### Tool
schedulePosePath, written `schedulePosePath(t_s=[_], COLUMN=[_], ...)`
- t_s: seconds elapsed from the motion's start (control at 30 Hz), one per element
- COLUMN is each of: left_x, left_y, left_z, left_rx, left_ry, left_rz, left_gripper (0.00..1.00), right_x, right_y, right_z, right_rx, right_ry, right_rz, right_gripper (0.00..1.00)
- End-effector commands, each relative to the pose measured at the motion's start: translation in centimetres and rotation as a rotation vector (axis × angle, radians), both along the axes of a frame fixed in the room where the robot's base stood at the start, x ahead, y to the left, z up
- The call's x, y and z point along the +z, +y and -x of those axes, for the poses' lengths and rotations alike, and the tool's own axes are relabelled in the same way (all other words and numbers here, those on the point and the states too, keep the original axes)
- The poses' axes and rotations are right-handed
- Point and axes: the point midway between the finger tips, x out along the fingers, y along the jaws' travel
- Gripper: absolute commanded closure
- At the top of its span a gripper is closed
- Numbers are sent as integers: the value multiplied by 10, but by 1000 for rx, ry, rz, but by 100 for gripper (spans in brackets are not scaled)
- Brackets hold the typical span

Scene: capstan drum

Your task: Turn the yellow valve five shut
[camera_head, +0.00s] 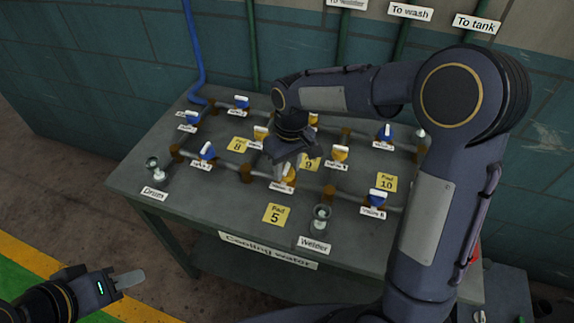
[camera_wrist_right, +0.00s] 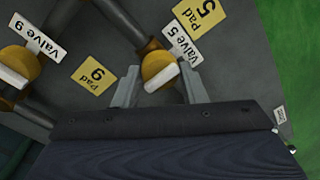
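The yellow valve five (camera_head: 289,174) is on the front pipe of the table, behind the pad 5 plate (camera_head: 276,213). In the right wrist view, its yellow handle (camera_wrist_right: 159,70) with a pale bar stands between two fingers, beside its label (camera_wrist_right: 183,43). My right gripper (camera_head: 282,164) is over the valve and partly covers it. In the wrist view this gripper (camera_wrist_right: 159,85) is open, one finger on each side of the handle; I cannot tell whether they touch it. My left gripper (camera_head: 128,280) is low at the left, away from the table; its finger gap is not clear.
Valve 9 (camera_head: 340,153) and its pipe stand close to the right gripper. Several blue valves, including one (camera_head: 207,151) at the left, line the pipes. The Drum outlet (camera_head: 154,168) and Welder outlet (camera_head: 320,216) rise near the front edge. Floor around the left gripper is clear.

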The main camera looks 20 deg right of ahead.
Motion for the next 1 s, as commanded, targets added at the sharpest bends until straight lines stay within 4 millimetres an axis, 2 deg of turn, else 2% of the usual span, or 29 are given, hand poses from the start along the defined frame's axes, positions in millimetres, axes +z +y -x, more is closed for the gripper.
schedulePosePath(t_s=[0.03,0.17,0.47,0.57,0.83,1.0], left_x=[0,0,0,0,1,1], left_y=[0,0,0,0,0,0], left_z=[0,0,0,0,0,0], left_rx=[0,0,0,0,0,0], left_ry=[0,0,0,0,0,0], left_rz=[0,0,0,0,0,0], left_gripper=[64,64,64,64,64,64], right_x=[2,1,3,13,59,75], right_y=[0,0,0,-1,-4,-6], right_z=[-2,-1,-1,-1,-3,-3], right_rx=[-2,-1,0,0,-1,0], right_ry=[-6,-4,-3,-4,-7,-4], right_rz=[-1,0,0,-1,-2,-1], right_gripper=[57,41,41,41,41,41])
